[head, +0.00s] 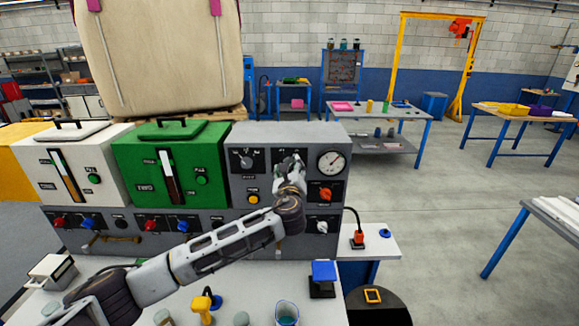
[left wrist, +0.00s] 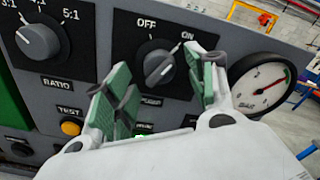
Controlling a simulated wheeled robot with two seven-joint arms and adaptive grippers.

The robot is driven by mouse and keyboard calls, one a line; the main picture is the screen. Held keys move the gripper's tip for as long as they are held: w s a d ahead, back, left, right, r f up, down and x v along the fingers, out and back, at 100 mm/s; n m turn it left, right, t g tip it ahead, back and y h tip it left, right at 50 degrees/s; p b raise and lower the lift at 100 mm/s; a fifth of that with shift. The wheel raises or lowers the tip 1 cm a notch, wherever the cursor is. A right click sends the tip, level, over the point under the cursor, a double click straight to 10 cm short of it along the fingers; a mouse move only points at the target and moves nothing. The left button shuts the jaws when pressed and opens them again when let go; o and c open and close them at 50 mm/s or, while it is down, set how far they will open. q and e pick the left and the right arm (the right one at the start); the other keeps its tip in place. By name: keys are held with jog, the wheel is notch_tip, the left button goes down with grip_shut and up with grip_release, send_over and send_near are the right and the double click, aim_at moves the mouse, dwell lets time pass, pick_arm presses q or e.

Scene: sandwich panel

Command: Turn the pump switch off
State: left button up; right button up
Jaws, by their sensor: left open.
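A grey rotary knob (left wrist: 160,66) marked OFF and ON sits on a black plate of the grey control panel (head: 245,134). The knob appears turned toward ON. Its name label is partly hidden, so I cannot confirm that it is the pump switch. My left gripper (head: 291,172) is in front of this knob in the head view and covers part of it. In the left wrist view, the left gripper (left wrist: 165,92) is open, with its green-padded fingers on either side of the knob's lower part; contact is unclear. My right gripper is not in view.
A pressure gauge (left wrist: 262,86) is right of the knob; a ratio knob (left wrist: 38,40) and yellow test button (left wrist: 71,127) are left. Green (head: 190,142) and white (head: 95,165) units stand left.

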pick_arm(q)
jog(key=shift+w, duration=0.7)
jog(key=c, duration=1)
jog(key=shift+c, duration=0.2)
